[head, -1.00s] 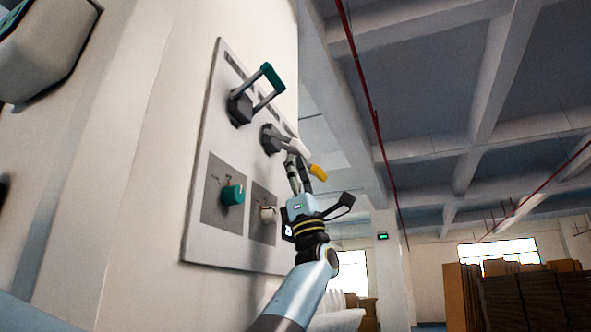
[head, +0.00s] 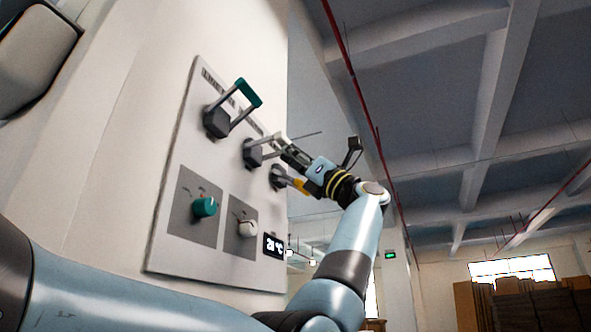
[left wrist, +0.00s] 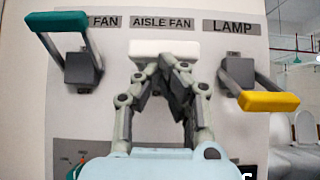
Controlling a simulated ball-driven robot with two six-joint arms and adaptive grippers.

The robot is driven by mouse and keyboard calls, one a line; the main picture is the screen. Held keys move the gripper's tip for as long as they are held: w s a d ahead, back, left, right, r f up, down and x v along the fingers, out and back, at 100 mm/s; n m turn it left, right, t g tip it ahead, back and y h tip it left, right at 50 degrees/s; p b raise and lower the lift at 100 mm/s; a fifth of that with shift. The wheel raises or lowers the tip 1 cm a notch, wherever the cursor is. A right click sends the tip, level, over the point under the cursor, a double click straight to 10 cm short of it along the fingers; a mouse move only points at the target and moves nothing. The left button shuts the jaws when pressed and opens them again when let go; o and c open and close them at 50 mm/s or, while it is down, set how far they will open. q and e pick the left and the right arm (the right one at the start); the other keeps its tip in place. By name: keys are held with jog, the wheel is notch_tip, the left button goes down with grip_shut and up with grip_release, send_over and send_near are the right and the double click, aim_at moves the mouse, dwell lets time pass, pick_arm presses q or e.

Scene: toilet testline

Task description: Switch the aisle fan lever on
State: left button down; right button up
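The wall panel carries three levers. The aisle fan lever has a white handle (head: 276,140), under the "AISLE FAN" label; it also shows in the left wrist view (left wrist: 165,48). In the head view its handle slants up and outward from its dark base (head: 252,154). My left gripper (head: 286,149) is at this handle. In the left wrist view its fingertips (left wrist: 160,75) come together just below the white handle, with nothing visible between them. Whether they touch the handle is hard to tell. The fingers hide the lever's base there. My right gripper is not in view.
A teal-handled lever (head: 248,93) stands raised to the left. A yellow-handled lamp lever (left wrist: 268,101) hangs low to the right, close to my gripper in the head view. Below are a teal knob (head: 204,207), a white knob (head: 246,229) and a temperature display (head: 273,246).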

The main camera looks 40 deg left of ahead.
pick_arm(q)
notch_tip(320, 180, up, 5)
jog(key=shift+s+r+p, duration=0.1)
jog(key=shift+p, duration=1.1)
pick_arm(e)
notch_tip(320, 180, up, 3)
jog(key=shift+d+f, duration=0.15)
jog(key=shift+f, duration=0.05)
pick_arm(q)
jog(key=shift+d, duration=0.15)
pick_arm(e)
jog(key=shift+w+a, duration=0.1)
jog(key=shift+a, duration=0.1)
